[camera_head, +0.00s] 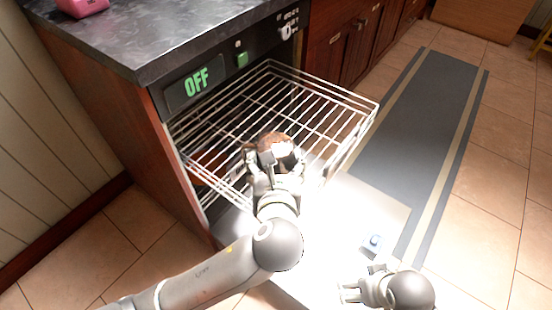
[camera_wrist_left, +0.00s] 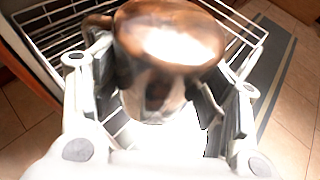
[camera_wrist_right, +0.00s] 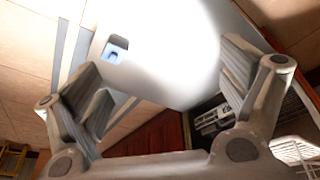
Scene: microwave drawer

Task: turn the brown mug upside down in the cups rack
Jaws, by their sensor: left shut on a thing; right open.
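The brown mug (camera_head: 273,139) is in my left gripper (camera_head: 272,162), over the front part of the pulled-out upper wire rack (camera_head: 352,98). In the left wrist view the mug (camera_wrist_left: 170,38) sits between the two fingers, its glossy rounded brown end showing and a handle-like part at its left. I cannot tell whether it touches the rack wires, or which way its mouth faces. My right gripper (camera_head: 352,290) is open and empty, low over the bright open door. It also shows in the right wrist view (camera_wrist_right: 160,70).
The open door (camera_head: 335,225) lies below the rack, with a small blue-grey item (camera_head: 373,243) on it. The dark countertop (camera_head: 160,40) is above left and carries a pink object (camera_head: 80,5). A grey runner (camera_head: 425,130) covers the floor at right.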

